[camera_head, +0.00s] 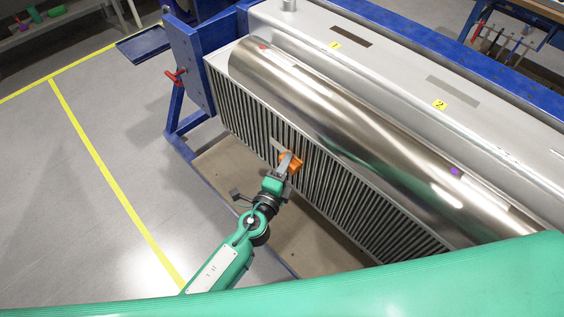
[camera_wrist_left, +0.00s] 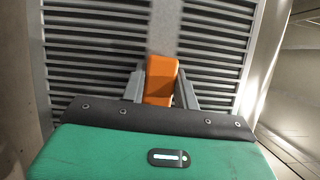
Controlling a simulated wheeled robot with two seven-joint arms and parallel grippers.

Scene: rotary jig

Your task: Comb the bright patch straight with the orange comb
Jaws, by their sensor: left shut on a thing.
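The orange comb (camera_head: 291,160) is at the finned side (camera_head: 330,190) of the large metal unit. My left gripper (camera_head: 284,168) is shut on it. In the left wrist view, the comb (camera_wrist_left: 161,80) stands between the two grey fingers, facing the dark fins (camera_wrist_left: 95,45). A pale strip (camera_wrist_left: 164,27) interrupts the fins directly above the comb in that view, and a small pale patch (camera_head: 277,146) shows beside the comb in the head view. I cannot tell whether the comb's teeth touch the fins; they are hidden. My right gripper is not in view.
A shiny metal cylinder (camera_head: 330,110) runs along the unit above the fins. A blue frame (camera_head: 190,65) with a red handle (camera_head: 175,77) stands at the left end. Open grey floor (camera_head: 100,190) lies to the left. A tool bench (camera_head: 515,45) stands at the back right.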

